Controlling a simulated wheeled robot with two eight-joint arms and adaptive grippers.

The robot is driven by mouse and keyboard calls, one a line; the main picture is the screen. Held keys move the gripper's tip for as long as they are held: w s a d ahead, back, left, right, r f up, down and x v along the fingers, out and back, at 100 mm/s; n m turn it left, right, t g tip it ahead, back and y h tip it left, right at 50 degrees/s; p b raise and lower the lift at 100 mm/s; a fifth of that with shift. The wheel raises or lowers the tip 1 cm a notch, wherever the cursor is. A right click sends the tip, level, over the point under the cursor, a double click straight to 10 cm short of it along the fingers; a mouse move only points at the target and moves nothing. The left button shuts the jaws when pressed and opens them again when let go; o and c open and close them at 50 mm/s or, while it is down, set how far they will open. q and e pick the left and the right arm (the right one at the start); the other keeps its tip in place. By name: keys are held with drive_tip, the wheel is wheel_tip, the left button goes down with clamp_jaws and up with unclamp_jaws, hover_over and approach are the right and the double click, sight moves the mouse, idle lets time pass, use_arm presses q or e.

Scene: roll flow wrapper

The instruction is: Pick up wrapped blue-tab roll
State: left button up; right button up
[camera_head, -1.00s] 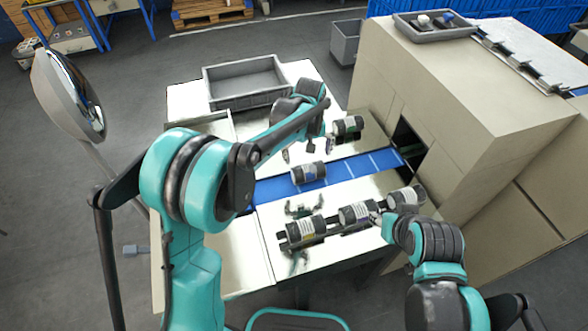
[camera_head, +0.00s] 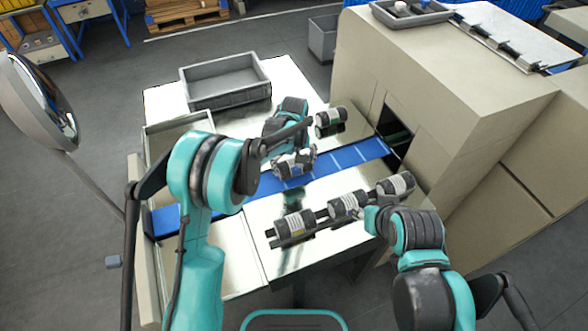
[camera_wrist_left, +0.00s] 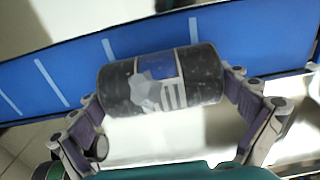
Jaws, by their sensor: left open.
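The blue-tab roll (camera_wrist_left: 158,80) is dark at both ends, with a blue patch and a grey and white label in its middle. In the left wrist view it lies across the blue conveyor belt's near edge. My left gripper (camera_wrist_left: 168,92) is open, with one finger near each end of the roll. I cannot tell whether the fingers touch it. In the head view the roll (camera_head: 291,166) is partly hidden by my left gripper (camera_head: 294,160). My right gripper (camera_head: 371,218) is beside the rack of rolls; its fingers are too small to read.
Three rolls lie in a row on a dark rack (camera_head: 322,214) in front of the belt (camera_head: 345,158). A green-tab roll (camera_head: 331,121) sits behind the belt. An empty grey crate (camera_head: 226,98) stands at the back. The beige machine (camera_head: 450,110) stands at the right.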

use_arm(q)
drive_tip(key=shift+r, duration=0.1)
drive_tip(key=shift+c, duration=1.3)
drive_tip(key=c, duration=1)
drive_tip(key=shift+r+p, duration=0.35)
drive_tip(key=shift+r, duration=0.2)
drive_tip(key=r, duration=0.1)
drive_tip(key=r+p, duration=0.1)
drive_tip(key=d+r, duration=0.1)
drive_tip(key=r, duration=0.1)
drive_tip(key=shift+s+p, duration=0.25)
drive_tip(key=shift+p, duration=0.1)
drive_tip(key=s+d+r+p, duration=0.35)
drive_tip(key=d+r, duration=0.25)
drive_tip(key=d, duration=0.3)
drive_tip(key=b, duration=0.1)
hover_over(296, 165)
drive_tip(key=shift+f, duration=0.6)
drive_tip(key=shift+f+b, duration=2.9)
drive_tip(key=shift+f, duration=1.35)
